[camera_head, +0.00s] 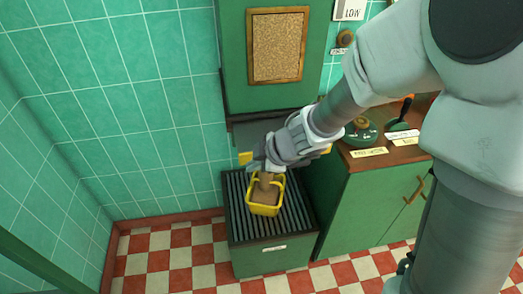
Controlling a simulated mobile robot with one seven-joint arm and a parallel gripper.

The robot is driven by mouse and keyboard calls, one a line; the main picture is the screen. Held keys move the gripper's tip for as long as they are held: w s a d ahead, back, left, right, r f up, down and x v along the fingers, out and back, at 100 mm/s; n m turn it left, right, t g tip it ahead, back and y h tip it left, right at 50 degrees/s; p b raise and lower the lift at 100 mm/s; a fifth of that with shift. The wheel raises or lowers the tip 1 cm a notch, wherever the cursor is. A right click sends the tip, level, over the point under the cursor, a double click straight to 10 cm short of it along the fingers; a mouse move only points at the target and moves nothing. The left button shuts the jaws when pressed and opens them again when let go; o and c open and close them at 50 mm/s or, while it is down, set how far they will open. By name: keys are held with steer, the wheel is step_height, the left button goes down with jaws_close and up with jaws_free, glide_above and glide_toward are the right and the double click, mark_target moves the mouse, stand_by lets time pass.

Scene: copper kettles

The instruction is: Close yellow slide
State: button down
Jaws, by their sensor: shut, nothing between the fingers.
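My gripper (256,166) is at the lower front of the green wall cabinet, just above a yellow bucket (265,208). It is shut and empty. A small yellow piece (245,158), which looks like one end of the yellow slide, shows just left of my gripper. Another bit of yellow (327,150) shows to the right, behind my wrist. My gripper and wrist hide what lies between them, so I cannot tell how far the slide is open or whether I touch it. A brown column (267,180) shows between my gripper and the brown contents of the bucket.
The bucket stands on a dark slatted top (236,195) of a low green stand (270,257). A green cabinet (375,205) with a wooden top stands at right, with a round green item (360,132) and labels on it. Tiled wall and checkered floor at left are clear.

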mark_target(242, 131)
steer(key=shift+w+a, duration=0.2)
steer(key=shift+w, duration=0.45)
steer(key=shift+w+r+p, duration=0.15)
steer(key=shift+w+p, duration=0.1)
steer(key=shift+p, duration=0.1)
steer(key=w+a+p, duration=0.1)
steer(key=w+p, duration=0.2)
steer(key=w+a+p, duration=0.1)
steer(key=w+p, duration=0.1)
steer(key=w, duration=0.2)
steer(key=w+a+p, duration=0.1)
steer(key=w+p, duration=0.2)
steer(key=w, duration=0.1)
steer(key=shift+w+a+p, duration=0.2)
steer(key=shift+w+p, duration=0.05)
steer(key=shift+p, duration=0.05)
steer(key=shift+s, duration=0.1)
